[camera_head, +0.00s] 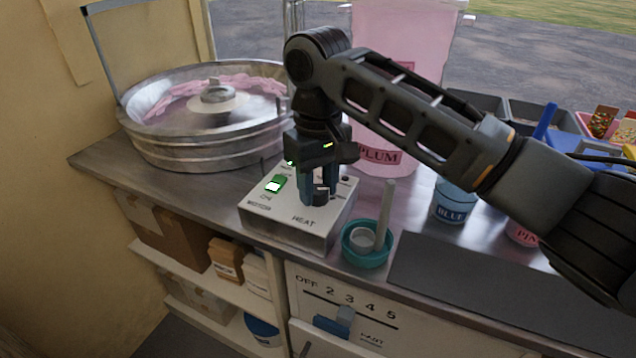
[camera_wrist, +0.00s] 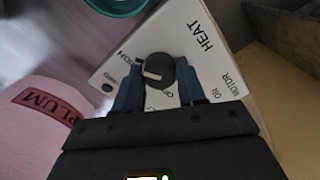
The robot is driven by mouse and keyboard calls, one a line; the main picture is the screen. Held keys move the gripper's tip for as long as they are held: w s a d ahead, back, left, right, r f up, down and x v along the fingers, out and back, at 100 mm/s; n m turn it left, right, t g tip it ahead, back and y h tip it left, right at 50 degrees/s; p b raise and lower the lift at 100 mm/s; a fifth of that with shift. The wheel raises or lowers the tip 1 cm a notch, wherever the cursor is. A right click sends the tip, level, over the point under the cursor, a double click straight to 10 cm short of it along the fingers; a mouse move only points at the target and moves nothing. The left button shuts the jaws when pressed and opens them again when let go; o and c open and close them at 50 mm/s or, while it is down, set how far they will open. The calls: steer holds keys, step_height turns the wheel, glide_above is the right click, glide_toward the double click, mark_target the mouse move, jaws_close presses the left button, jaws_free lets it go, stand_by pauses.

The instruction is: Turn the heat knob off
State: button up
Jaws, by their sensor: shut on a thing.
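The heat knob (camera_wrist: 158,72) is dark and round with a pale pointer line. It sits on top of a metal control box (camera_head: 285,226) marked HEAT and MOTOR. In the wrist view my gripper (camera_wrist: 157,85) has its two blue fingers on either side of the knob, closed on it. In the head view my gripper (camera_head: 320,192) points down onto the box and partly hides the knob (camera_head: 321,196). The pointer line does not aim at any label that I can read clearly. A green lit motor switch (camera_head: 276,184) is on the same box, left of the knob.
A round metal floss bowl (camera_head: 160,155) with pink floss stands behind left. A pink PLUM container (camera_head: 390,167) is behind the gripper. A teal bowl (camera_head: 362,258) with a scoop stands just right of the box. A blue tub (camera_head: 455,203) is further right.

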steer(key=shift+c, duration=1)
